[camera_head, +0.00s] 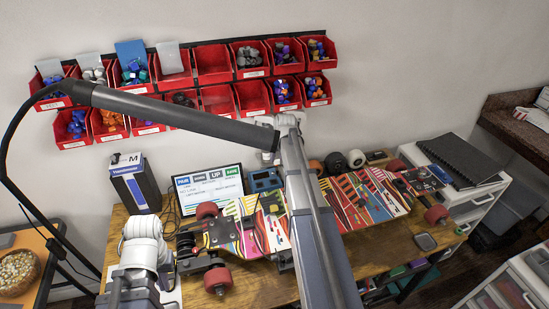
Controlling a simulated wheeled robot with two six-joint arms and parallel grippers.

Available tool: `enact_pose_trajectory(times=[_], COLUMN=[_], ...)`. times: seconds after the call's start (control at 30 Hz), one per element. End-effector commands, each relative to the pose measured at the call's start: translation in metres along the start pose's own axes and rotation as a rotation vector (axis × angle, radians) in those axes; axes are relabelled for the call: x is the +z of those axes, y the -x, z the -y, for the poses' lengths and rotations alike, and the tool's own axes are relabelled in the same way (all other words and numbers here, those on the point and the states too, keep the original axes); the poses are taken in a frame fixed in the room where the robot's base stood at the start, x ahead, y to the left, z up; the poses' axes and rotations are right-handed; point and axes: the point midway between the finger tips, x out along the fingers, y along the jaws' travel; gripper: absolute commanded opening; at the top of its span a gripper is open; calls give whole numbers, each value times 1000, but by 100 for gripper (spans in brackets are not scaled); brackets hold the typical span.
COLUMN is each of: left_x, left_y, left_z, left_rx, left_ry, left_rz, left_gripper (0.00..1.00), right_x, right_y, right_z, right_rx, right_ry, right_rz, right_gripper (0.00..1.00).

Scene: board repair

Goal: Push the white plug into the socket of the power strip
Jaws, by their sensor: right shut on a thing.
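I cannot make out the white plug, the power strip or its socket in the head view. My left arm comes in at the lower left, with its white joint over the table's left part. Dark parts that look like my left gripper (189,262) are beside the skateboard's left wheels, and its jaws cannot be told apart. My right arm's long grey link rises from the bottom middle to a white joint in front of the red bins. It covers a strip of the table, and I cannot see my right gripper or anything in it.
A colourful skateboard (377,201) with red wheels lies across the wooden table (253,287). A dark lamp bar (180,115) spans the upper left. Red bins (213,63) hang behind. A blue-white box (136,187), a screen (209,187) and a blue device (264,180) stand at the back.

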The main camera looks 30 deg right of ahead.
Motion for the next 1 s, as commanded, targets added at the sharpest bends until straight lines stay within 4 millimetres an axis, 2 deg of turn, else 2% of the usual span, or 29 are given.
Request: enact_pose_trajectory(times=[1.0], left_x=[0], left_y=[0], left_z=[0], left_rx=[0], left_ry=[0], left_rz=[0], left_gripper=[0], right_x=[-4], right_y=[-2], right_z=[-77], right_rx=[0], right_ry=[-1], right_rz=[1], right_gripper=[0])
